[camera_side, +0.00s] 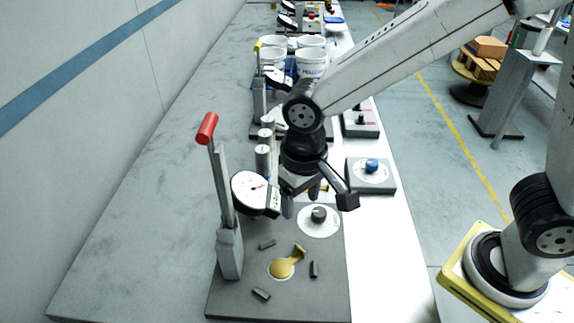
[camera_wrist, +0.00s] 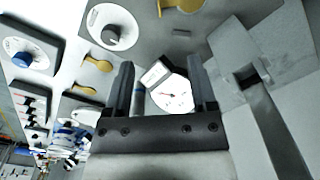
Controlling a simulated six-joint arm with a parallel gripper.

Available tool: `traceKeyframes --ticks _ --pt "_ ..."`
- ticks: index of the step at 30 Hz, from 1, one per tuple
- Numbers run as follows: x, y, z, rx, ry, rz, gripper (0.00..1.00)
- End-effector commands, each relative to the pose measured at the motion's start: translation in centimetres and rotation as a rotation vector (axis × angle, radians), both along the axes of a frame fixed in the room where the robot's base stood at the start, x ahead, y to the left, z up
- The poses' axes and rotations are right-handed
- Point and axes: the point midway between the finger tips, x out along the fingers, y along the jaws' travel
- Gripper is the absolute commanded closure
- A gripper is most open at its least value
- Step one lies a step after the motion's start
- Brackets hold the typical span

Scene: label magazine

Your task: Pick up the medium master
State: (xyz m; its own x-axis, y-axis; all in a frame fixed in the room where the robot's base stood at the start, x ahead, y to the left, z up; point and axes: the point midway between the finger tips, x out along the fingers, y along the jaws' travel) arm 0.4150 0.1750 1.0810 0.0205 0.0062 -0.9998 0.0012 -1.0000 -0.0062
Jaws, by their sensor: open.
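My gripper (camera_side: 318,198) is open and empty, above the far end of the dark grey gauge plate (camera_side: 238,298). Its two fingers also show in the wrist view (camera_wrist: 160,68). A gold flat piece with a round end and a tab (camera_side: 283,268) lies on the plate. Another gold piece (camera_wrist: 94,63) lies left of the fingers in the wrist view; in the side view the gripper partly hides it. Two grey cylinders (camera_side: 263,156) stand behind the gauge. I cannot tell which of these is the medium master.
A dial gauge (camera_side: 252,194) and a red-handled lever stand (camera_side: 228,250) rise left of my gripper. A black knob on a white disc (camera_side: 319,215) is below it. A blue-knobbed block (camera_side: 371,174) sits right. White buckets (camera_side: 311,65) stand farther back. The bench's left side is clear.

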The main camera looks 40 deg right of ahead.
Motion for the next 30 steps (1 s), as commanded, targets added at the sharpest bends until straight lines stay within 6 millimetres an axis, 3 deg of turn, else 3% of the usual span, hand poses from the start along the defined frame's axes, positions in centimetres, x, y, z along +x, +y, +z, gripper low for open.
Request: traceKeyframes --ticks 14,24,30 --pt "6.2 -3.0 -1.8 0.039 -0.234 0.012 0.27" --pt "13.2 -7.5 -2.5 0.080 -0.550 0.074 0.27" --pt "16.3 -10.2 -2.2 0.104 -0.737 0.129 0.27"
